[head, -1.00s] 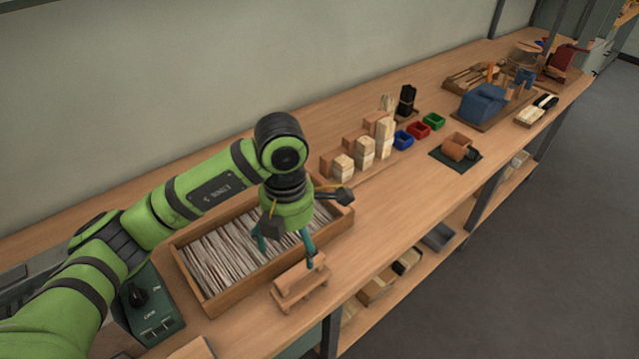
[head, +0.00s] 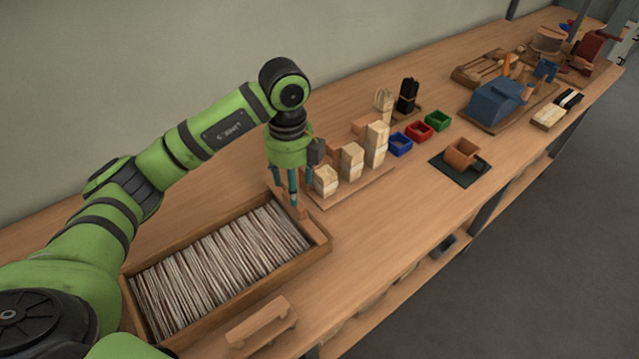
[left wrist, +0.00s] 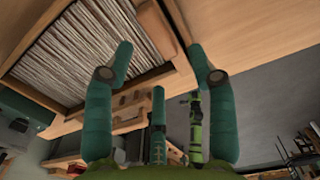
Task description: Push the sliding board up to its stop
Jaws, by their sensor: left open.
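The wooden tray (head: 318,250) holds a long row of pale, thin strips (head: 220,262) standing on edge. A reddish-brown board (head: 305,222), which looks like the sliding board, stands inside its right end, partly behind my fingers. It also shows in the left wrist view (left wrist: 158,30), between the strips and the tray's end wall. My left gripper (head: 288,200) is open and points down at the tray's back right corner. In the left wrist view its fingertips (left wrist: 160,56) are spread on either side of the board's end. I cannot tell whether they touch it. My right gripper is not in view.
A small wooden stand (head: 262,325) is in front of the tray. Stepped wooden blocks (head: 350,160) stand close to the right of my gripper. Beyond are blue (head: 400,146), red (head: 419,132) and green (head: 438,121) bins. The bench front right of the tray is clear.

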